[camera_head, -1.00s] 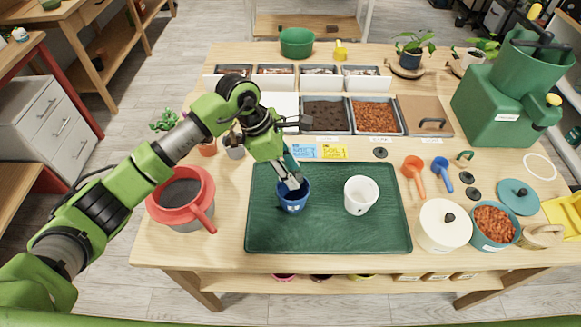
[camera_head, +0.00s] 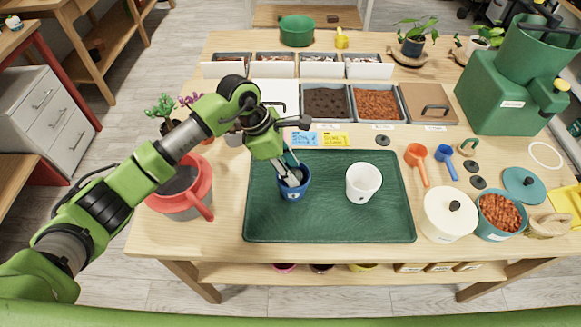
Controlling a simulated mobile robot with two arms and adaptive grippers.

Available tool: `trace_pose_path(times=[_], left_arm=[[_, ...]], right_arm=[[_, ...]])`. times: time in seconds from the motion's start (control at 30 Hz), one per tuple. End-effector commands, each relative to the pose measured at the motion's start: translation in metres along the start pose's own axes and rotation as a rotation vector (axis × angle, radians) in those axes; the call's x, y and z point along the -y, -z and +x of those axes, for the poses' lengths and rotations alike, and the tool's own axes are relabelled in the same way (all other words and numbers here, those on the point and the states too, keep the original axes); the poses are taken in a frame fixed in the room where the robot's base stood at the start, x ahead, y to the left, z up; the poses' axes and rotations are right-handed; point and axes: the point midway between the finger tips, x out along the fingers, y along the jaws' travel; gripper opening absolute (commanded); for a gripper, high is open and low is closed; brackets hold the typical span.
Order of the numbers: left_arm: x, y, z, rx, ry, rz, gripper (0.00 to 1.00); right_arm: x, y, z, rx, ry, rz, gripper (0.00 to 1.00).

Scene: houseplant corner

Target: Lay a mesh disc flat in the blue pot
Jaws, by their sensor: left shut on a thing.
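The blue pot (camera_head: 293,189) stands upright on the green tray (camera_head: 330,226), left of the tray's middle. My left gripper (camera_head: 292,178) points down into the mouth of the blue pot, its fingertips at or below the rim. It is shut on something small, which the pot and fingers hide. I cannot make out a mesh disc, so I cannot tell whether it lies flat. A white pot (camera_head: 363,183) stands on the tray to the right, apart from the blue one. My right gripper is not in view.
A red-rimmed container (camera_head: 184,192) stands left of the tray, under my left arm. Orange (camera_head: 418,165) and blue scoops (camera_head: 446,162), a cream lidded pot (camera_head: 449,215) and a teal pot of brown pellets (camera_head: 499,216) are at right. The tray's front is clear.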

Motion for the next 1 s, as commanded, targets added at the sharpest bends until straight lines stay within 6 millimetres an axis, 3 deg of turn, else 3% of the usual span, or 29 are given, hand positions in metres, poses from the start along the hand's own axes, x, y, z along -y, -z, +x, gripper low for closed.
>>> trace_pose_path(times=[0.23, 0.33, 0.73, 1.0], left_arm=[[0.000, 0.000, 0.000, 0.000, -0.001, 0.000, 0.27], [0.000, 0.000, 0.000, 0.000, 0.000, 0.000, 0.54], [0.000, 0.000, -0.001, 0.000, -0.001, 0.000, 0.54], [-0.001, -0.010, -0.024, 0.000, -0.003, 0.001, 0.54]], right_arm=[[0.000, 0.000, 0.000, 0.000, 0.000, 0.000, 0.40], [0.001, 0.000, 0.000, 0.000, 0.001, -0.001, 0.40], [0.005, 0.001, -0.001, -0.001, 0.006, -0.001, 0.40], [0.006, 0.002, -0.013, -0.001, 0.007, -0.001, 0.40]])
